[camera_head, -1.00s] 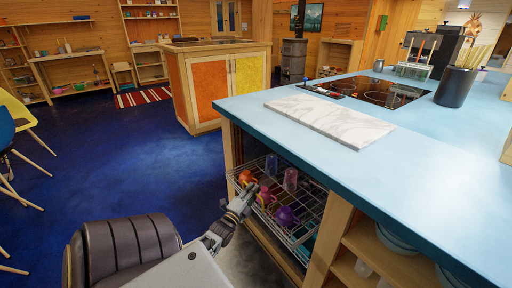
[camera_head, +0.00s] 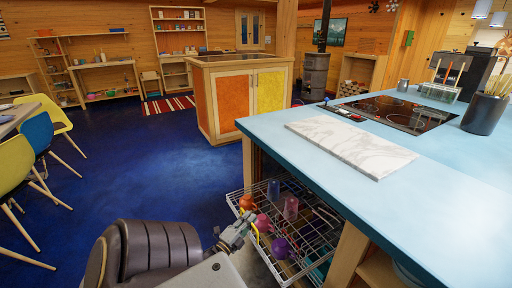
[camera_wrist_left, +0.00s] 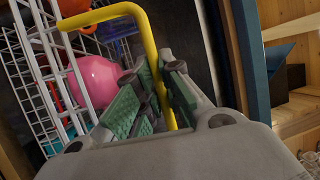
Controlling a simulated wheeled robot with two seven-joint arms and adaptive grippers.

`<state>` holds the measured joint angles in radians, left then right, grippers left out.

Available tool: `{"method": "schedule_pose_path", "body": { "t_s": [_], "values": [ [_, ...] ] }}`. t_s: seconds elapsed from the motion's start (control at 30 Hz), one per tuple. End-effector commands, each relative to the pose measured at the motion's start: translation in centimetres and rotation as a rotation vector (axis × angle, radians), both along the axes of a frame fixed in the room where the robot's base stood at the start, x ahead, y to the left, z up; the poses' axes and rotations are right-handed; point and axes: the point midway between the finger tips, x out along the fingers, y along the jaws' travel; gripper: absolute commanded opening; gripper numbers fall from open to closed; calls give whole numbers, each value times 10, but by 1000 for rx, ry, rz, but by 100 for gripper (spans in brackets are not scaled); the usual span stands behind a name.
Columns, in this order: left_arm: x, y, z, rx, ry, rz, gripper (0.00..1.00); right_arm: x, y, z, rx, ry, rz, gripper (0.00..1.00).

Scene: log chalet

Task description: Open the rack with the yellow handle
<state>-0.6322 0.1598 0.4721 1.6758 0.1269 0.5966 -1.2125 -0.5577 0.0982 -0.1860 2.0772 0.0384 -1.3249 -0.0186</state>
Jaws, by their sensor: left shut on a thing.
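The white wire rack (camera_head: 322,226) sticks partly out from under the blue counter, with cups in it. Its yellow handle (camera_head: 256,231) is on the front side and shows as a bent yellow bar in the left wrist view (camera_wrist_left: 149,42). My left gripper (camera_head: 240,230) is at the handle. In the left wrist view its green-padded fingers (camera_wrist_left: 158,95) are closed around the bar. Part of the handle is hidden by the fingers. My right gripper is not in view.
In the rack stand an orange cup (camera_head: 247,202), a pink cup (camera_head: 263,222) and a purple cup (camera_head: 281,248). The blue counter (camera_head: 430,215) holds a marble board (camera_head: 350,146). Yellow and blue chairs (camera_head: 38,131) stand at the left. The blue floor (camera_head: 150,175) between is clear.

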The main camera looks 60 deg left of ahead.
Motion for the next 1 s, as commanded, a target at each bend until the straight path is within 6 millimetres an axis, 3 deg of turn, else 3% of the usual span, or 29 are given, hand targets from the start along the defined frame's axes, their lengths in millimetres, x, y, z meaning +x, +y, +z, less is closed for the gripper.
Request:
{"method": "schedule_pose_path", "body": {
  "t_s": [0.3, 0.6, 1.0],
  "values": [
    [-41, 2, -1, -2, 6, 1, 0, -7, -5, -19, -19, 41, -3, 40],
    [-72, 5, -2, -4, 5, 0, 0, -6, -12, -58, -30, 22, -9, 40],
    [-87, 6, -2, -2, 4, -1, 0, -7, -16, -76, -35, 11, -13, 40]
  ]
}}
